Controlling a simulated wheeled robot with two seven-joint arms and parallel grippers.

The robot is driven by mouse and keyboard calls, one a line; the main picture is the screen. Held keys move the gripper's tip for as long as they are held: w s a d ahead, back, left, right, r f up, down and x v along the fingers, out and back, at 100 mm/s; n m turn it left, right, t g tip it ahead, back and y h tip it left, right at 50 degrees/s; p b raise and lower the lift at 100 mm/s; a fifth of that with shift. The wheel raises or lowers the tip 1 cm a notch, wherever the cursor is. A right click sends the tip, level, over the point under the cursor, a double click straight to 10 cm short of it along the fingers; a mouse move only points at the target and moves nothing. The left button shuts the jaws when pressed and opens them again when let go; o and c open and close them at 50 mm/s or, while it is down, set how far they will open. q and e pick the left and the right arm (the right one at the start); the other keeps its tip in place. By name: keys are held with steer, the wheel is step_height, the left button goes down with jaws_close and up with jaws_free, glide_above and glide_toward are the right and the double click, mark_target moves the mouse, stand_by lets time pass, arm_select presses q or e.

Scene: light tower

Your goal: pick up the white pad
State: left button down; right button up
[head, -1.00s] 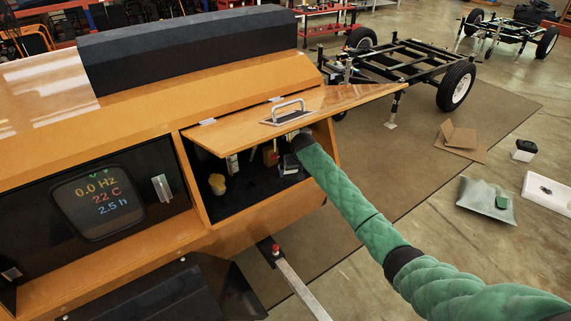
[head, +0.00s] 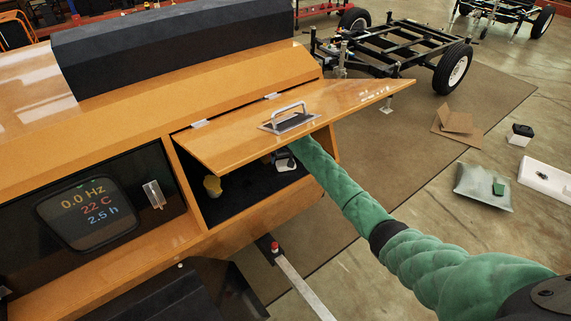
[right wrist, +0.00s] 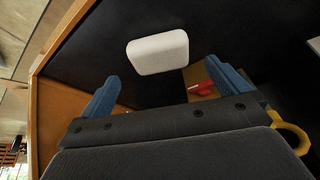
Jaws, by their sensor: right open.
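The white pad (right wrist: 158,53) is a small rounded block in the dark compartment, in the right wrist view. It lies just beyond and between the blue fingertips of my right gripper (right wrist: 161,74), which is open and empty; no touch shows. In the head view my right arm reaches under the raised orange lid (head: 350,106) into the compartment, and my right gripper (head: 284,162) is mostly hidden there. I cannot make out the pad in the head view. My left gripper is not in view.
The compartment has a black floor (head: 240,202) and orange walls. A yellow item (head: 213,186) stands at its left. In the right wrist view a red item (right wrist: 203,88) and a yellow ring (right wrist: 290,135) are close to the gripper. The lid overhangs my arm.

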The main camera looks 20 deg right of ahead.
mark_target(286, 162)
steer(key=shift+p+x, duration=0.85)
steer(key=shift+x, duration=1.1)
steer(key=shift+r, duration=0.1)
steer(key=shift+c, duration=0.9)
steer(key=c, duration=0.9)
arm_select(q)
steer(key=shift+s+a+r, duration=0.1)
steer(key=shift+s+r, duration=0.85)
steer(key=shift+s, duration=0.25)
